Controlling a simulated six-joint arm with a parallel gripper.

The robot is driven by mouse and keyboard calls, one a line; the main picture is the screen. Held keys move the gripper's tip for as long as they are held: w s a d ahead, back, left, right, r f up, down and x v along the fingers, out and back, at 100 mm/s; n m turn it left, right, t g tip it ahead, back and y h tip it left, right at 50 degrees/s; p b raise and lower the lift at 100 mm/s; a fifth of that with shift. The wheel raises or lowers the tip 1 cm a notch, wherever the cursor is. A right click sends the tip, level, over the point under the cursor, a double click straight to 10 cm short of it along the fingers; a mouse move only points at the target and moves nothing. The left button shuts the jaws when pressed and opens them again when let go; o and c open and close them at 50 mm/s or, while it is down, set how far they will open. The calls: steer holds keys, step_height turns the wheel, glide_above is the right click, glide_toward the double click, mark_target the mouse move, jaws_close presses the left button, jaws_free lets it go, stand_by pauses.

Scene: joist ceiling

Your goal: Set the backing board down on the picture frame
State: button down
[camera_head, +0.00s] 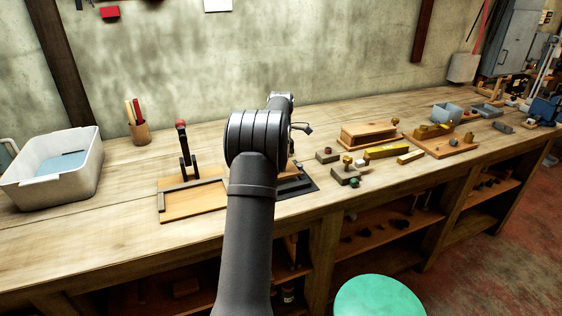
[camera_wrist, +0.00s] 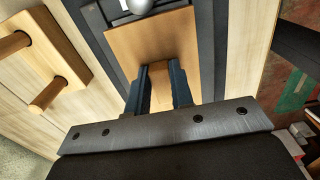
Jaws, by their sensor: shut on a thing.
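The backing board (camera_wrist: 125,50) is a flat brown panel in the wrist view, with a grey round-ended part at its far side. My gripper (camera_wrist: 162,78) is shut on its near part, with one dark finger on each side. The dark picture frame (camera_wrist: 212,50) shows along both sides of the board; I cannot tell whether they touch. In the head view, the dark frame (camera_head: 303,187) shows just right of my arm on the bench. My arm hides the gripper and most of the board there.
A board with a dark edge and upright lever clamp (camera_head: 185,155) lies left of my arm. A white bin (camera_head: 60,180) is at far left. Wooden blocks (camera_head: 370,135) stand to the right. A block with two pegs (camera_wrist: 40,70) is left in the wrist view.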

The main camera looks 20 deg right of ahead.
steer(key=shift+f, duration=0.1)
steer(key=shift+f, duration=1)
steer(key=shift+f, duration=0.3)
steer(key=c, duration=1.2)
jaws_free()
step_height(320, 180, up, 17)
steer(key=shift+r, duration=0.2)
step_height(320, 180, down, 17)
steer(key=shift+f, duration=0.15)
